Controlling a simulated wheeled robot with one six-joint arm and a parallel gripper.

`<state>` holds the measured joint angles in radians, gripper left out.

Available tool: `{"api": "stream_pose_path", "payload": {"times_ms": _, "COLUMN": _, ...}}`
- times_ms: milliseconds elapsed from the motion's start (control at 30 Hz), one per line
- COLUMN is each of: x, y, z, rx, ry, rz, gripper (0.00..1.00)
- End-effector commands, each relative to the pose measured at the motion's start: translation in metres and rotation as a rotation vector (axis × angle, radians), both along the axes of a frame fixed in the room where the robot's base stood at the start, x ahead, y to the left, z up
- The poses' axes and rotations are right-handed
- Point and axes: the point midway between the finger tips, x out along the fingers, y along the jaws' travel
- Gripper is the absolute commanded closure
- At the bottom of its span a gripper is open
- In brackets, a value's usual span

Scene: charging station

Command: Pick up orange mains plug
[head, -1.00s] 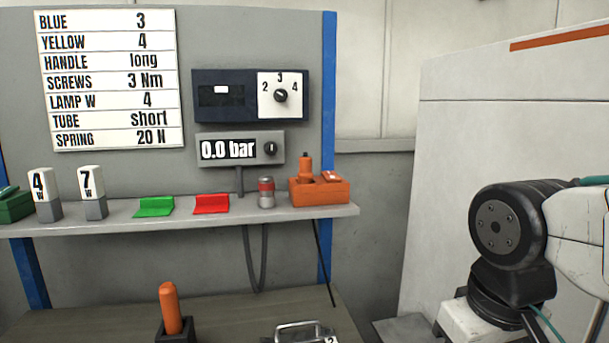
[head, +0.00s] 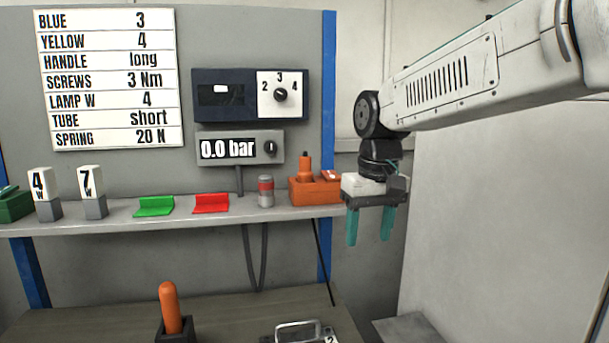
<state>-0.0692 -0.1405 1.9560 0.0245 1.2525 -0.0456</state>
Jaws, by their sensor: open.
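The orange mains plug (head: 305,165) stands upright on the left part of an orange box (head: 312,192) at the right end of the grey shelf. In the head view it has a wide lower body and a narrower top. My gripper (head: 370,240) hangs with its teal fingers pointing down, apart and empty, just right of the box and beyond the shelf's end. Its fingertips are lower than the plug. The grey-white gripper body overlaps the right edge of the box in the picture. I cannot tell how far apart they are in depth.
A blue post (head: 327,120) rises behind the box. An orange handle (head: 170,307) stands on the lower bench.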

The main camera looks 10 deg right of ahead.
Motion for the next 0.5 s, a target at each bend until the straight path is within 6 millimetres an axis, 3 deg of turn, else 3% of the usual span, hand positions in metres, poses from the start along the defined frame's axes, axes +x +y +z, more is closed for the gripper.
{"api": "stream_pose_path", "payload": {"times_ms": 33, "x": 0.03, "y": 0.006, "z": 0.007, "rx": 0.004, "ry": -0.011, "rz": 0.014, "gripper": 0.45}}
{"api": "stream_pose_path", "payload": {"times_ms": 300, "x": 0.176, "y": 0.04, "z": 0.05, "rx": 0.03, "ry": -0.122, "rz": 0.098, "gripper": 0.45}}
{"api": "stream_pose_path", "payload": {"times_ms": 400, "x": 0.216, "y": 0.05, "z": 0.07, "rx": 0.039, "ry": -0.178, "rz": 0.128, "gripper": 0.45}}
{"api": "stream_pose_path", "payload": {"times_ms": 500, "x": 0.242, "y": 0.056, "z": 0.093, "rx": 0.045, "ry": -0.235, "rz": 0.152, "gripper": 0.45}}
